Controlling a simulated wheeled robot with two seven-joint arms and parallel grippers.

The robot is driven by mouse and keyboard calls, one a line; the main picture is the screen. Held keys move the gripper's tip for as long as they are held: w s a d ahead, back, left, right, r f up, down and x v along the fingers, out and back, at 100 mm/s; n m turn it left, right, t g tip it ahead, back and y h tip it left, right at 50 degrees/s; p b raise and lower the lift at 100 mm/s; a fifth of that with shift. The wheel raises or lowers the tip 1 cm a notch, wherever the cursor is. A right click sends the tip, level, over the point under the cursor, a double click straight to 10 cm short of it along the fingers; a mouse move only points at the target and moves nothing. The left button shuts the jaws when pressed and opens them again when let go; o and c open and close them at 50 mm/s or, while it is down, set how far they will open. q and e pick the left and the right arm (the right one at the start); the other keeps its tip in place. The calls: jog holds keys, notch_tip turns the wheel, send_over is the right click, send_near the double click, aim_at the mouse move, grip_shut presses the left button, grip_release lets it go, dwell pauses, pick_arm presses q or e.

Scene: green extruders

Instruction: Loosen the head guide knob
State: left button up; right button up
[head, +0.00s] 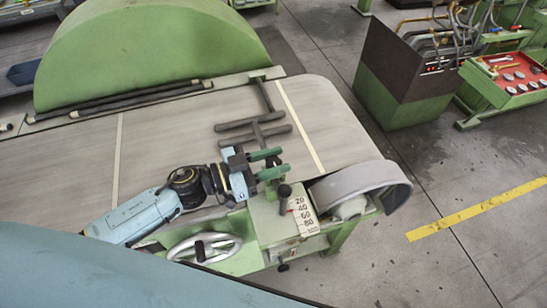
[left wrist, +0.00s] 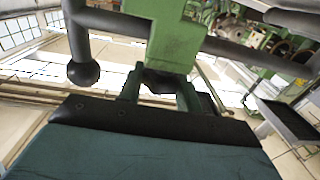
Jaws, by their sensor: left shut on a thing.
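My left gripper (head: 272,163) reaches over the front edge of the green machine (head: 262,262), near its dark bars. Its two green fingers are shut on a small dark knob (left wrist: 160,82), which shows between them in the left wrist view. The knob appears to be the head guide knob; the fingers hide most of it. A green block (left wrist: 178,35) stands just beyond the fingers. A black ball-ended lever (head: 284,190) stands just below the gripper in the head view, apart from the fingers. My right gripper is in neither view.
Dark T-shaped bars (head: 250,122) lie over the pale machine top just beyond the gripper. A handwheel (head: 205,247), a numbered scale plate (head: 302,215) and a curved grey guard (head: 362,185) are nearby. Open floor (head: 460,190) lies to the right.

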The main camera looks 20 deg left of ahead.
pick_arm(q)
jog(key=shift+r+n+t+y+p, duration=0.15)
jog(key=shift+n+t+y+p, duration=0.45)
jog(key=shift+n+t+p, duration=0.1)
jog(key=shift+n+t+y+p, duration=0.4)
jog(key=shift+n+t+y, duration=0.3)
jog(key=shift+t+y, duration=0.1)
jog(key=shift+n+t+y, duration=1)
jog(key=shift+n+y, duration=0.2)
jog(key=shift+y, duration=0.7)
jog(key=o, duration=1)
jog(key=shift+f+b+v, duration=0.2)
jog(key=shift+b+v, duration=0.6)
jog(key=shift+v, duration=5.95)
